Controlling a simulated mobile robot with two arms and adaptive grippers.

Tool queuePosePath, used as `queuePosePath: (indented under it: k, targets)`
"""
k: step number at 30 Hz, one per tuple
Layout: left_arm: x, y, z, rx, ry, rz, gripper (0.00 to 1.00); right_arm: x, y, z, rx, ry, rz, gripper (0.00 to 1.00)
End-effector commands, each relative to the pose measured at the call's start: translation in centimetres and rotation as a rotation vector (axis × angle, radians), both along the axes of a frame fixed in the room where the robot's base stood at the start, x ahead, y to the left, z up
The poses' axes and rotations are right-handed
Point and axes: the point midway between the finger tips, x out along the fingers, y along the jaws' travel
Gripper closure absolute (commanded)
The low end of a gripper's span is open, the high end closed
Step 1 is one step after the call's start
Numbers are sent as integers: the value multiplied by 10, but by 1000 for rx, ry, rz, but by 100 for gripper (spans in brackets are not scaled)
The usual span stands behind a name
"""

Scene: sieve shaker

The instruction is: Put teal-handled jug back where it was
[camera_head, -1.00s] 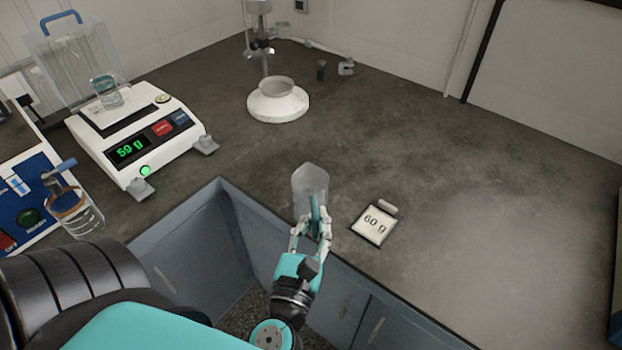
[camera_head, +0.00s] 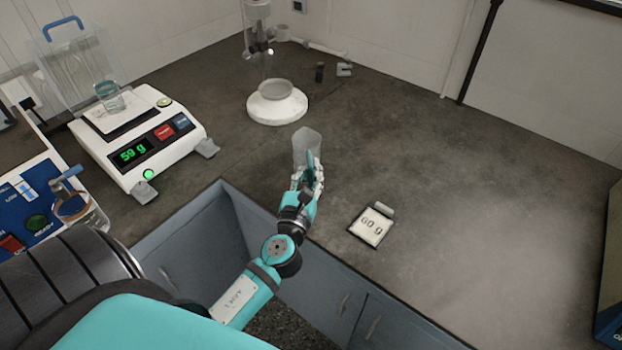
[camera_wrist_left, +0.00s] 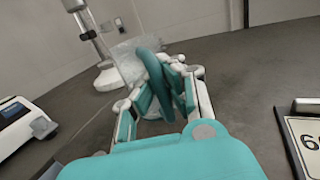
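The teal-handled jug (camera_head: 307,146) is a clear vessel, upright over the dark counter in the middle of the head view. Its teal handle (camera_wrist_left: 156,76) shows between the fingers in the left wrist view, with the clear body (camera_wrist_left: 128,62) beyond it. My left gripper (camera_head: 309,178) is shut on that handle from the near side. I cannot tell whether the jug's base touches the counter. My right gripper is in neither view.
A stand with a white round base (camera_head: 277,105) is behind the jug. A 60 g card (camera_head: 371,226) lies to the right.

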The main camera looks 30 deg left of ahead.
Motion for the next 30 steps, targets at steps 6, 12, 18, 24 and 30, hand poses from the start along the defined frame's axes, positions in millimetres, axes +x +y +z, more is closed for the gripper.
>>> queuePosePath:
  k: [6,12,18,24,30]
  targets:
    - [0,0,-28,1,1,1,100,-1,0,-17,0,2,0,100]
    - [-1,0,-27,0,0,0,100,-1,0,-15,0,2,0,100]
    - [-1,-1,-31,0,1,0,100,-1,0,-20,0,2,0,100]
    - [-1,-1,-30,-1,3,0,74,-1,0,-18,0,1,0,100]
    - [-1,-1,-30,-1,2,0,71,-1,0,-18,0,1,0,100]
